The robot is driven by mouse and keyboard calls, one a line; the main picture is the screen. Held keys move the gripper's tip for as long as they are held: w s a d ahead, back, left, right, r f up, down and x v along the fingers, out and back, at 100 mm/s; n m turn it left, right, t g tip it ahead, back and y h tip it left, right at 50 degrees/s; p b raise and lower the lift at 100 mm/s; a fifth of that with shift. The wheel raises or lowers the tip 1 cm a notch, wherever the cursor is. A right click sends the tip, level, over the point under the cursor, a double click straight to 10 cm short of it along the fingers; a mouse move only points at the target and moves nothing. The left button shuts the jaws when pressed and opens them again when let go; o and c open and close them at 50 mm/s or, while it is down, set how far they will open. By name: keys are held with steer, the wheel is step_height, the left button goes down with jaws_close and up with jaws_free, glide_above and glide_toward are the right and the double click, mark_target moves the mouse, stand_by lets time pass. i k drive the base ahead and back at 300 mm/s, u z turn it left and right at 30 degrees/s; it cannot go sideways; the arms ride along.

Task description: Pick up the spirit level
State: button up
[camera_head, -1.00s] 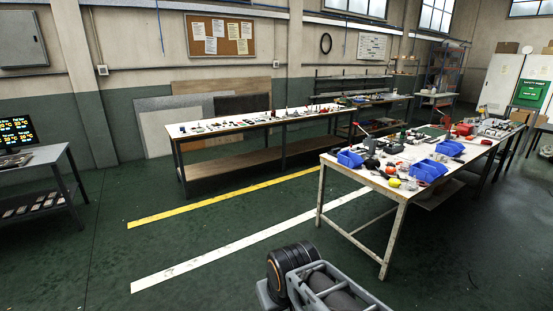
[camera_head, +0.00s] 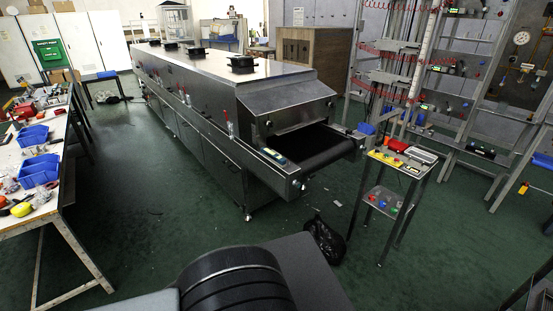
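I cannot pick out the spirit level for certain; objects are small at this distance. Small yellow pieces (camera_head: 383,156) lie on the top of a small two-tier metal stand (camera_head: 424,172), beside a red item (camera_head: 397,145) and a grey device (camera_head: 422,154). Whether one of them is the spirit level is not clear. A small dark piece with a yellowish strip (camera_head: 274,155) is on the side of the dryer's conveyor end. My gripper is not in view; only dark rounded parts of my own body show at the bottom.
The long steel tunnel dryer (camera_head: 205,85) fills the middle, with its black belt (camera_head: 313,144) at the near end. A black bag (camera_head: 324,240) is on the floor left of the stand. A workbench (camera_head: 50,208) with blue bins (camera_head: 39,170) is at left. Green floor is open in front.

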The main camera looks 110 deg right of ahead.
mark_target(281, 161)
steer(key=z, duration=2.45)
steer(key=i, duration=1.35)
steer(key=z, duration=1.9)
steer(key=i, duration=1)
